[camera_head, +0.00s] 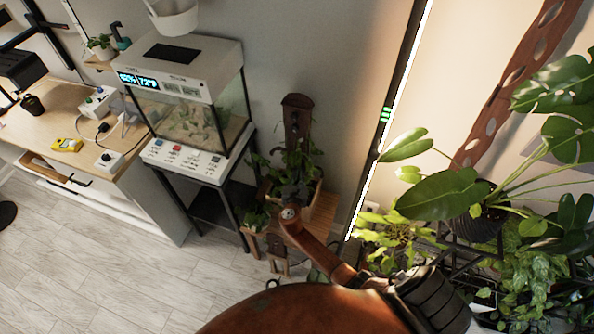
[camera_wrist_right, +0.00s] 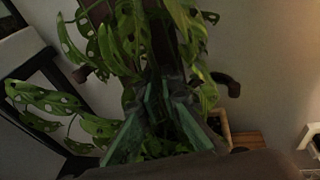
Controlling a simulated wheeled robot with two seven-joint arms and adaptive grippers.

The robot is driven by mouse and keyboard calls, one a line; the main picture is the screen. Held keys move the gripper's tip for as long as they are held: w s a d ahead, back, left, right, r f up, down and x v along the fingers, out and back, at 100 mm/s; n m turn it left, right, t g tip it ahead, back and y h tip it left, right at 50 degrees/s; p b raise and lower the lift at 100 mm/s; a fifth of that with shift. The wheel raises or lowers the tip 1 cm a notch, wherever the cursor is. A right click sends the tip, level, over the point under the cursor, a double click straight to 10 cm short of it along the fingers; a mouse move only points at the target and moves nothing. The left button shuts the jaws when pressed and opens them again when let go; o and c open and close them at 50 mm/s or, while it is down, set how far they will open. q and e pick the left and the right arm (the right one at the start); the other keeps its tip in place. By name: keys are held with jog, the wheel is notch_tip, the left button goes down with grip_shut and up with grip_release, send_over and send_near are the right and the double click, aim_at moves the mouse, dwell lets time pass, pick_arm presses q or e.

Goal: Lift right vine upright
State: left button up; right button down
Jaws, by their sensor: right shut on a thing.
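The vine plant (camera_head: 300,160) has green leaves and grows against a dark brown upright support (camera_head: 297,115) in a light wooden planter (camera_head: 324,206). My right gripper (camera_head: 291,192) is low at the front of the plant, among its leaves. In the right wrist view, its two fingers (camera_wrist_right: 165,97) point into the foliage in front of the support (camera_wrist_right: 165,45) and are shut on the right vine. Leaves with holes (camera_wrist_right: 130,40) hang around and above the fingers. The grasped stem is hidden by fingers and leaves. My left gripper is not in view.
A glass terrarium (camera_head: 195,110) on a dark stand is left of the plant. A desk (camera_head: 60,125) with small devices is further left. Large potted plants (camera_head: 480,225) crowd the right side, beside a bright light strip (camera_head: 395,110). The floor (camera_head: 90,255) at lower left is clear.

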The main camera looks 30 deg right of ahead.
jog(key=shift+f, duration=0.2)
jog(key=c, duration=2.1)
grip_release()
jog(key=shift+r, duration=0.1)
jog(key=shift+s+a, duration=0.1)
jog(key=v, duration=1.1)
jog(key=shift+s+a, duration=0.2)
jog(key=shift+s, duration=0.15)
jog(key=shift+r, duration=0.15)
